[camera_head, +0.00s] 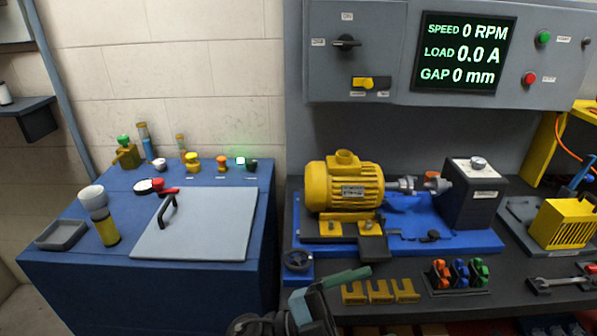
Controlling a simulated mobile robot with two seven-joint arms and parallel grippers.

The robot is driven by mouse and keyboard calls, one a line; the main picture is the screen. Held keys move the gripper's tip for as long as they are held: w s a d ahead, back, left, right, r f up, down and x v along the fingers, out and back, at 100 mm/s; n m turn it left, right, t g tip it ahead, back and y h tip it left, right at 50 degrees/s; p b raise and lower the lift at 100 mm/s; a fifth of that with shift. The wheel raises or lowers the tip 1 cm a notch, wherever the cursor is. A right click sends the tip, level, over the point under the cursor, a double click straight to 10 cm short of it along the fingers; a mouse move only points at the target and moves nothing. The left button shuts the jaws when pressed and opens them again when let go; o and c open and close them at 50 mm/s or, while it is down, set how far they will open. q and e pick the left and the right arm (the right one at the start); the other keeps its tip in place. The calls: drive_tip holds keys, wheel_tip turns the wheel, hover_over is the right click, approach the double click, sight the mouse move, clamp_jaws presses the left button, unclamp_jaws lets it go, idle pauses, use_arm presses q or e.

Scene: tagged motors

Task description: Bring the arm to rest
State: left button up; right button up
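My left gripper (322,293) is low in the middle of the head view, at the front edge of the dark workbench (420,262). Its dark body comes up from the bottom edge of the picture. Its two grey-green fingers stand apart, with nothing seen between them. Most of the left arm is out of the picture. My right gripper is not in view.
A yellow motor (343,187) sits on the blue base, with a handwheel (298,261) at its front left corner. Coloured clamps (459,272) and a wrench (565,282) lie right. A blue cabinet (100,275) with a grey lid (200,230) stands left. The display (463,52) reads zero.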

use_arm(q)
drive_tip(key=w+a+f+n+t+y, duration=0.4)
drive_tip(key=a+f+n+t+y, duration=1.05)
drive_tip(key=n, duration=0.55)
drive_tip(key=s+a+f+n+g+y, duration=0.5)
drive_tip(key=s+a+f+g+y, duration=0.1)
drive_tip(key=s+a+f, duration=1)
wheel_tip(320, 180, down, 4)
drive_tip(key=shift+s+a+r+n, duration=0.15)
drive_tip(key=shift+s+n, duration=0.15)
drive_tip(key=shift+s, duration=0.4)
